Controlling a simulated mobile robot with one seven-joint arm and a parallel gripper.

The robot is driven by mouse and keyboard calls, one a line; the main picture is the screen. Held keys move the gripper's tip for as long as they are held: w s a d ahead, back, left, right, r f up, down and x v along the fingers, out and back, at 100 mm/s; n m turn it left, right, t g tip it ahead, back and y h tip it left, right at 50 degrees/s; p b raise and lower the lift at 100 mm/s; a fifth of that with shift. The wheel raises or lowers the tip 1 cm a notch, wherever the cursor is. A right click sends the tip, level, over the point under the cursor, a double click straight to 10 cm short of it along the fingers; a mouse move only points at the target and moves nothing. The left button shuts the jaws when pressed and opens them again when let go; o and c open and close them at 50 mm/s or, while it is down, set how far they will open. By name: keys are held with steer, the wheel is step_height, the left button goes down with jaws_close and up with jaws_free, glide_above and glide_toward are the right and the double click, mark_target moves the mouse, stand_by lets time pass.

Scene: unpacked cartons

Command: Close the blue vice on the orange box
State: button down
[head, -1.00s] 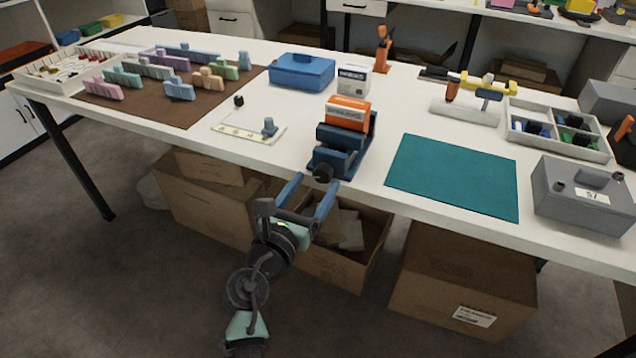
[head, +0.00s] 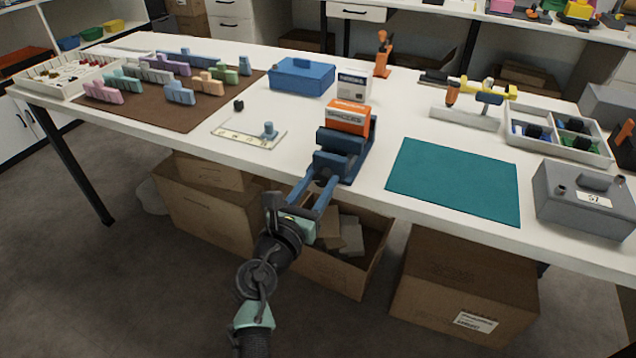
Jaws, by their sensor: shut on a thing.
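The blue vice (head: 330,163) stands at the front edge of the white table, in the middle of the head view. The orange box (head: 348,117), with white lettering, sits upright in the vice between its jaws. Whether both jaws touch the box cannot be told. My gripper (head: 323,178) reaches up from below the table edge. Its two blue fingers are shut on the dark knob (head: 322,174) at the front of the vice, one finger on each side. The fingers hide part of the knob.
A teal mat (head: 455,180) lies right of the vice. A white board with a small blue peg (head: 269,128) lies to the left. A blue case (head: 302,75) and a white box (head: 354,84) stand behind. Open cartons (head: 345,255) sit under the table.

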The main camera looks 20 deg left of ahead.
stand_by(0.3)
steer(key=m+b, duration=0.1)
steer(key=m, duration=0.3)
steer(key=shift+f+m, duration=0.1)
steer(key=shift+m, duration=0.3)
steer(key=m+b, duration=0.2)
steer(key=m, duration=0.3)
steer(key=shift+d, duration=0.1)
steer(key=m+b, duration=0.2)
steer(key=m, duration=0.3)
steer(key=shift+f, duration=0.2)
steer(key=m+b, duration=0.3)
steer(key=m, duration=0.2)
steer(key=shift+f, duration=0.1)
steer(key=m+b, duration=0.3)
steer(key=m, duration=0.2)
steer(key=m+b, duration=0.3)
steer(key=m, duration=0.2)
steer(key=shift+f, duration=0.1)
steer(key=m+b, duration=0.3)
steer(key=m, duration=0.1)
steer(key=shift+m, duration=0.4)
steer(key=m+b, duration=0.3)
steer(key=m, duration=0.2)
